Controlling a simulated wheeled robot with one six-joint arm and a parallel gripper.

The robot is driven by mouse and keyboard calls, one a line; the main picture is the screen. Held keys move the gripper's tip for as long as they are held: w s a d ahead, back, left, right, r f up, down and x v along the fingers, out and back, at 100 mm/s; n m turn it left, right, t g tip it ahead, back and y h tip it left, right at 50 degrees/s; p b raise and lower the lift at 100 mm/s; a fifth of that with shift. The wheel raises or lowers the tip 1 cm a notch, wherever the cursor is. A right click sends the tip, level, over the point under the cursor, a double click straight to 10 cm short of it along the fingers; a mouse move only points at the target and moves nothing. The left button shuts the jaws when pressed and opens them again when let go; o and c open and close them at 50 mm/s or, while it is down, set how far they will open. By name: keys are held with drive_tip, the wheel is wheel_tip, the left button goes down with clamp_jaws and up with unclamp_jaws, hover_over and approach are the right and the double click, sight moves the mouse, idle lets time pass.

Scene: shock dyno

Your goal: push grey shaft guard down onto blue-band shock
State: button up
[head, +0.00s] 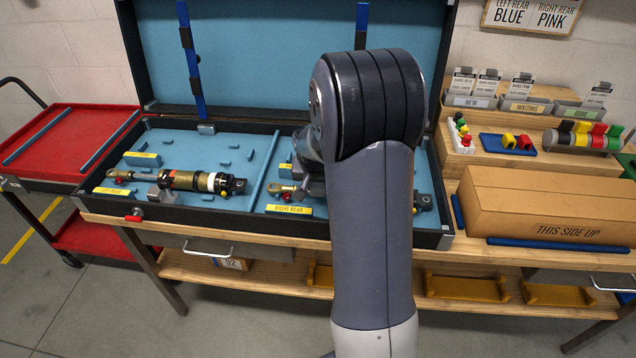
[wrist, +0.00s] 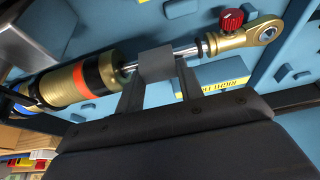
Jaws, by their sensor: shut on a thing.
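In the wrist view, a shock lies with its gold body (wrist: 64,86) to the left and its gold eye end (wrist: 266,32) at the upper right. An orange-red band and a black ring sit near the body's shaft end, and some blue shows at its far left. The grey shaft guard (wrist: 156,63) is around the silver shaft, with bare shaft on both sides and a short gap to the body. My gripper (wrist: 155,80) is shut on the guard from below. In the head view, my arm hides most of this shock; its eye end (head: 284,188) shows.
A red knob (wrist: 231,20) sits beside the eye end. Another shock (head: 185,180) lies in the left half of the blue-lined case (head: 146,214). A RIGHT REAR label (head: 289,210) is at the case's front. A cardboard box (head: 550,205) stands right of the case.

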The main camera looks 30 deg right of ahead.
drive_tip(key=shift+f, duration=0.1)
drive_tip(key=o, duration=1)
drive_tip(key=shift+o, duration=0.2)
drive_tip(key=v, duration=1.1)
drive_tip(key=shift+w+f, duration=0.1)
drive_tip(key=shift+f, duration=0.05)
drive_tip(key=x, duration=1.1)
drive_tip(key=shift+r, duration=0.25)
